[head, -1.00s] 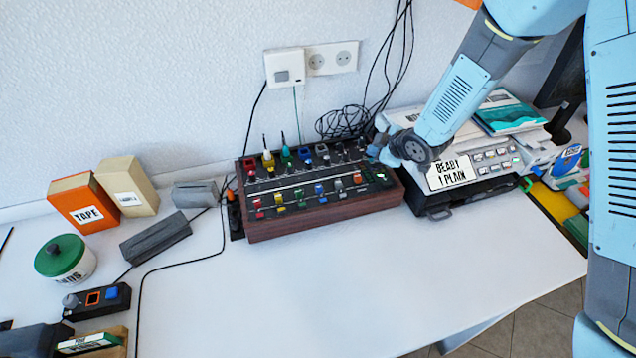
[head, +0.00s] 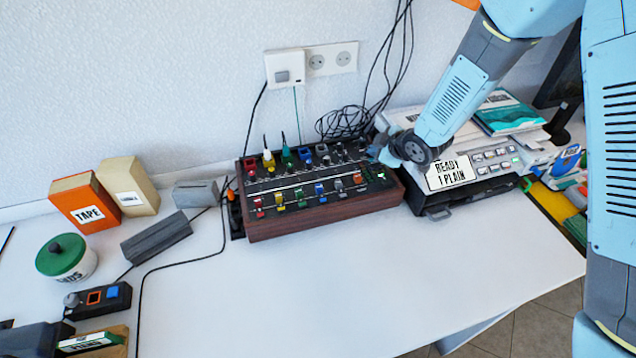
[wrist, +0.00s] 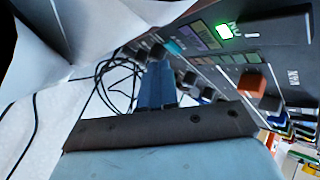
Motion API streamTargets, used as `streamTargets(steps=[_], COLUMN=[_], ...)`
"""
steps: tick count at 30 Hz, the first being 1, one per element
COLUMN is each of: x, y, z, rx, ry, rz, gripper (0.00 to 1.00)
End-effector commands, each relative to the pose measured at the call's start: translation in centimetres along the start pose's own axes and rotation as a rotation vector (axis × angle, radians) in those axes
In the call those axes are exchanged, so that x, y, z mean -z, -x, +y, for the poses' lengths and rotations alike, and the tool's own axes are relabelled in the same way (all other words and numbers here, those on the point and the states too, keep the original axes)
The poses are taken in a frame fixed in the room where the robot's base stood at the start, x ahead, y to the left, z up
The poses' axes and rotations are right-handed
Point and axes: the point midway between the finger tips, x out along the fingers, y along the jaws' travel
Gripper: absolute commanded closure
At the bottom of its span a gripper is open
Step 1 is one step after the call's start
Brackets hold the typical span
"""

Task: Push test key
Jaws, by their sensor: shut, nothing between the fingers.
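A wood-sided switch panel (head: 330,218) sits on the table against the wall, with rows of coloured keys and switches on its dark face. My gripper (head: 375,150) is at the panel's right back corner, pointing left and down. In the wrist view its blue fingers (wrist: 155,85) are shut and empty, close to the panel's edge and its row of dark knobs. An orange key (head: 358,178) shows near the panel's right end and also in the wrist view (wrist: 252,82). A green light (wrist: 225,31) is lit there. I cannot read which key is the test key, nor tell whether the fingers touch anything.
A grey machine (head: 490,160) with a display reading "READY 1 PLAIN" stands right of the panel, under my arm. Loose black cables (head: 345,122) lie behind. Boxes, a green-lidded jar (head: 62,256) and a small switch box (head: 98,300) stand left. The front table is clear.

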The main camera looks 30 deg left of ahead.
Motion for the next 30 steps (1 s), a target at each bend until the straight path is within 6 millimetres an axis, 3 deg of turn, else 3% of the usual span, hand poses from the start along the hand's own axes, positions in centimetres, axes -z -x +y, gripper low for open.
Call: streamTargets(steps=[1, 30], x=[-0.61, -0.76], y=[-0.45, -0.95], z=[-1.45, -1.91], rx=[0.024, 0.026], ry=[-0.013, -0.013], rz=[-0.011, -0.008], gripper=[1.00, 1.00])
